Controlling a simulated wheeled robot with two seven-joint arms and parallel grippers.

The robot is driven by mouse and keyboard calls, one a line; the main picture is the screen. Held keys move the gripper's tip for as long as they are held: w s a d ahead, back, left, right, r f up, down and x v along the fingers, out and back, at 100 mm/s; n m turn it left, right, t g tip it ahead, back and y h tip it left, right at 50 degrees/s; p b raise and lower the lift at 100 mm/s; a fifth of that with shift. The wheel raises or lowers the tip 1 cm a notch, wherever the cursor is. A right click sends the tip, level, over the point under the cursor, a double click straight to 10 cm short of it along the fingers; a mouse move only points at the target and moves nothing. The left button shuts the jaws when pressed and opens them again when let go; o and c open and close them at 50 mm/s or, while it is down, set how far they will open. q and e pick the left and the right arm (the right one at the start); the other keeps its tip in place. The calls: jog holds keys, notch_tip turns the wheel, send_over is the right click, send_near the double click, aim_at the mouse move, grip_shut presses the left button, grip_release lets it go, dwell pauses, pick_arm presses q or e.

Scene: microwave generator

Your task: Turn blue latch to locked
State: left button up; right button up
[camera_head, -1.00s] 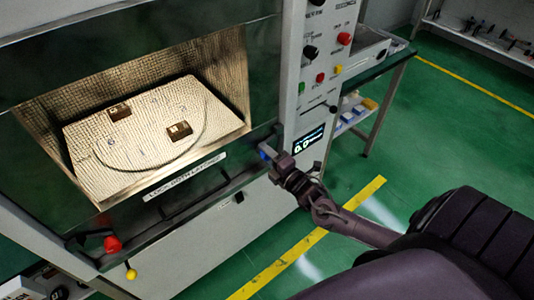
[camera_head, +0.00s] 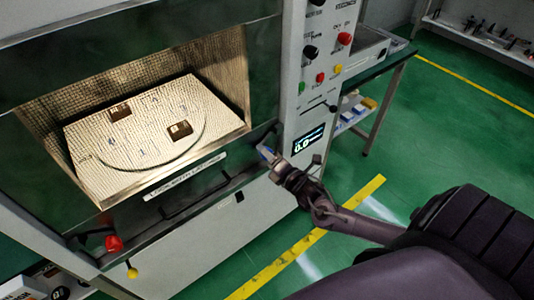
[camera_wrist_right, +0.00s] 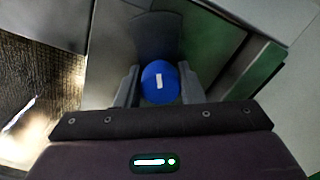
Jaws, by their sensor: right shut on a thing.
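The blue latch (camera_wrist_right: 160,83) is a round blue knob with a short white mark that looks close to upright in the right wrist view. My right gripper (camera_wrist_right: 158,88) is shut on it, with one grey finger on each side. In the head view the blue latch (camera_head: 265,153) is a small blue spot, mostly hidden by my right gripper (camera_head: 270,150), at the right end of the front edge below the microwave's opening. My left gripper is not in view.
The lit microwave chamber (camera_head: 150,90) stands open, with brown blocks on its plate. A red knob (camera_head: 113,243) and yellow knob (camera_head: 132,273) sit at lower left. A control panel (camera_head: 318,70) stands right of the opening.

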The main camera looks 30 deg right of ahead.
jog(key=o, duration=1)
jog(key=shift+s, duration=0.1)
jog(key=s, duration=0.7)
jog(key=shift+s+d+b, duration=0.3)
jog(key=shift+d+b, duration=0.1)
